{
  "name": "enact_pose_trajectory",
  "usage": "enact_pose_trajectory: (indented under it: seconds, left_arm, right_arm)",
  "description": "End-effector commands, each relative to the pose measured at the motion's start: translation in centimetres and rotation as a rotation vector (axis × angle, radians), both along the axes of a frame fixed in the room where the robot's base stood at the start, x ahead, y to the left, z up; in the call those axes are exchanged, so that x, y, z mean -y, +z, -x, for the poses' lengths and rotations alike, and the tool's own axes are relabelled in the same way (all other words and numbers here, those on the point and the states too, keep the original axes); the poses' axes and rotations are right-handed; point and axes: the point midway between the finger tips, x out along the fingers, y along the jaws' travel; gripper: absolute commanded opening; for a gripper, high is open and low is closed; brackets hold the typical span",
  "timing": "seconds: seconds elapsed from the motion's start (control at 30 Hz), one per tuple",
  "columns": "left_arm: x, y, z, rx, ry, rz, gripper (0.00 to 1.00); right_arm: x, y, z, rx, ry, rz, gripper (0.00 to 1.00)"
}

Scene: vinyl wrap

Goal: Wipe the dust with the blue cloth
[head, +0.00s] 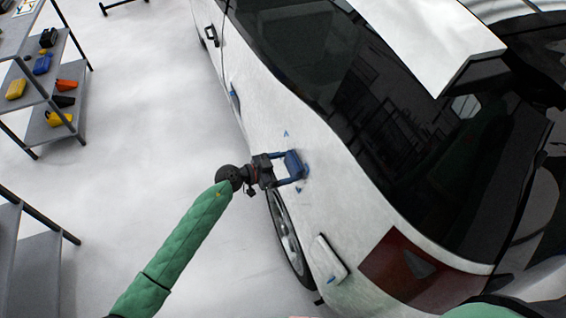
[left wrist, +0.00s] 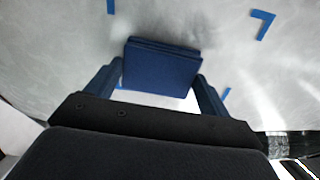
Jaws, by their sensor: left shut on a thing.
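My left gripper (head: 290,168) is at the white side panel of the car (head: 250,100), above the rear wheel. It is shut on the folded blue cloth (head: 295,165). In the left wrist view the blue cloth (left wrist: 162,68) sits between the two blue fingers of the left gripper (left wrist: 160,80), close against the panel; I cannot tell if it touches. Greyish dust (left wrist: 75,45) covers the panel around it. Blue corner marks (left wrist: 263,24) stand around this area. My right gripper is not in view.
The rear wheel (head: 285,232) is just below my left gripper. A dark window (head: 350,90) and a red tail light (head: 415,270) lie to the right. A shelf (head: 45,125) with tools and boxes stands at the left. The floor between is clear.

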Motion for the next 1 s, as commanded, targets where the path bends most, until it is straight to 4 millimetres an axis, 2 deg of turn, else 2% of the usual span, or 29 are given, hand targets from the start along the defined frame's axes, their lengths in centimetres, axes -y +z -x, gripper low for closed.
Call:
enact_pose_trajectory:
  seconds: [0.13, 0.37, 1.0]
  left_arm:
    - [0.3, -0.1, 1.1, -0.001, -0.001, -0.001, 0.63]
    - [0.4, 0.0, 1.6, 0.0, 0.0, -0.001, 0.63]
    - [2.0, -0.1, 5.0, -0.001, 0.0, -0.001, 0.63]
  right_arm:
    - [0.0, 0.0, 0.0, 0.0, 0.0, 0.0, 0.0]
    - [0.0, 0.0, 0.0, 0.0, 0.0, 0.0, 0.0]
    - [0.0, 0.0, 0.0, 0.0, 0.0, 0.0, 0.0]
